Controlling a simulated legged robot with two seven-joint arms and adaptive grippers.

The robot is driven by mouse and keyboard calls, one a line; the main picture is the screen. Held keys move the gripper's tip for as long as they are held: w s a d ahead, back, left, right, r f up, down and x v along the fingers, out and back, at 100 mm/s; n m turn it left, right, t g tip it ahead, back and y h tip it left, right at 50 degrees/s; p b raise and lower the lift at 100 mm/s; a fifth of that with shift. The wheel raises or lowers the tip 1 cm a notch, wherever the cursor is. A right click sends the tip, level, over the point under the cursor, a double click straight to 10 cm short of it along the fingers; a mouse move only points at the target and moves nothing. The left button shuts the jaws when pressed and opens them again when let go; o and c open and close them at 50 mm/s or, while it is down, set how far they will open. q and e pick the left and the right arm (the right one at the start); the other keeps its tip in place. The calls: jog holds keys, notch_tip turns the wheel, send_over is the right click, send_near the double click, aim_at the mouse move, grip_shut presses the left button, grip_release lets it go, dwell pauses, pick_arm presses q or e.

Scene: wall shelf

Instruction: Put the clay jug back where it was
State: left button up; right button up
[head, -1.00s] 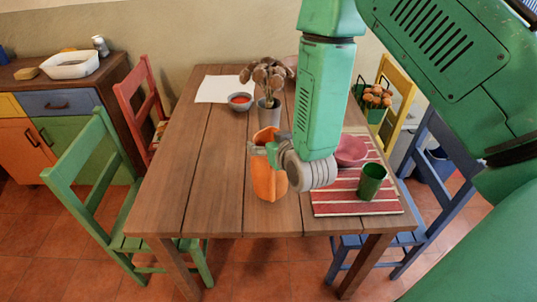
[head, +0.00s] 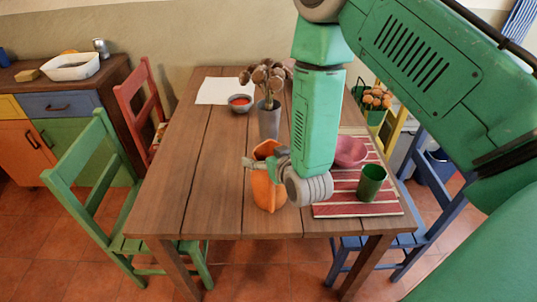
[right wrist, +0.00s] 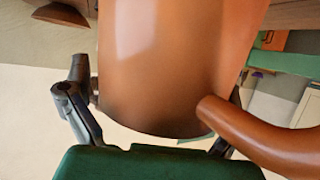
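The orange clay jug (head: 268,192) is at the near middle of the table, left of the striped mat. My right gripper (head: 268,162) has its fingers around the jug's upper part and is shut on it. In the right wrist view the jug (right wrist: 165,65) fills the middle, with a dark finger on either side and its curved handle at the lower right. The jug looks slightly tilted. I cannot tell whether its base touches the table. My left gripper is not in view.
A red striped mat (head: 335,210) with a green cup (head: 371,183) and a pink bowl (head: 349,152) lies to the right. A grey vase (head: 268,121) of dried flowers stands behind the jug, near a red-filled bowl (head: 240,103) and white paper (head: 217,88). The table's left side is clear.

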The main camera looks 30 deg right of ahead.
jog(key=shift+r, duration=0.15)
jog(key=shift+s, duration=0.35)
jog(key=shift+p+v, duration=0.7)
jog(key=shift+v, duration=5)
jog(key=s+a+f+n+g+y, duration=0.2)
jog(key=s+f+g, duration=1)
jog(key=s+f, duration=0.6)
jog(key=shift+s+f+n, duration=0.2)
jog(key=shift+s+n, duration=0.1)
jog(key=shift+s, duration=0.9)
notch_tip(320, 180, down, 8)
jog(key=b, duration=0.8)
